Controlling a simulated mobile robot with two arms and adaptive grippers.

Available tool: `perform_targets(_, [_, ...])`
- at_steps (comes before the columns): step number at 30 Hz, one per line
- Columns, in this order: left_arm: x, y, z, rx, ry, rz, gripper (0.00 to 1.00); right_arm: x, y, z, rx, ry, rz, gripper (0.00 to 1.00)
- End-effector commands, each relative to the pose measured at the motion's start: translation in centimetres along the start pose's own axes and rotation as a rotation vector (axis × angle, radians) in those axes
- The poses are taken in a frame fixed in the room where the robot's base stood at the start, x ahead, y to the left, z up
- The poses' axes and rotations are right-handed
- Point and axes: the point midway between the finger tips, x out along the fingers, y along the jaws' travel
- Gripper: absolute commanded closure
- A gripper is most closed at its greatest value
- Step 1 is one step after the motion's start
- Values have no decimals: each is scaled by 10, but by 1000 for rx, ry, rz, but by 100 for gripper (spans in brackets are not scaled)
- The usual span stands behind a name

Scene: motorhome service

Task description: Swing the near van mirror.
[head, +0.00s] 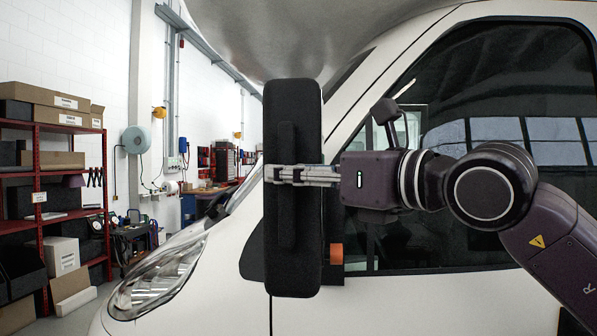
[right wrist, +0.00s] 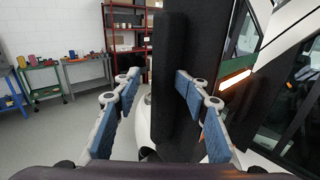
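The near van mirror (head: 306,125) is a tall black housing standing upright beside the van's front door, with a raised vertical ridge (head: 286,225) on its face. My right gripper (head: 271,174) reaches in from the right, its fingers crossing in front of the mirror at mid-height. In the right wrist view, the two blue-padded fingers (right wrist: 157,76) are spread apart. The mirror's ridge (right wrist: 168,85) shows between them, nearer the right finger, with the mirror housing (right wrist: 208,45) behind. I cannot tell whether a finger touches the mirror. My left gripper is not in view.
The white van body (head: 430,305) and dark door window (head: 490,130) lie close behind my right arm. The headlight (head: 155,280) is at lower left. A red shelf with boxes (head: 40,150) stands far left, with open floor before it. Workbenches (right wrist: 85,70) stand farther off.

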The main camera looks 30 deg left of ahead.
Motion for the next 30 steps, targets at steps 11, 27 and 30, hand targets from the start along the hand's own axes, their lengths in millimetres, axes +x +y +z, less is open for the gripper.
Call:
perform_targets(11, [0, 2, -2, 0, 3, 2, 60, -75, -2, 0, 0, -4, -2, 64])
perform_targets(27, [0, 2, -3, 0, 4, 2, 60, -121, -2, 2, 1, -8, 0, 64])
perform_targets(30, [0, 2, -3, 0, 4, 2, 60, -121, -2, 2, 1, -8, 0, 64])
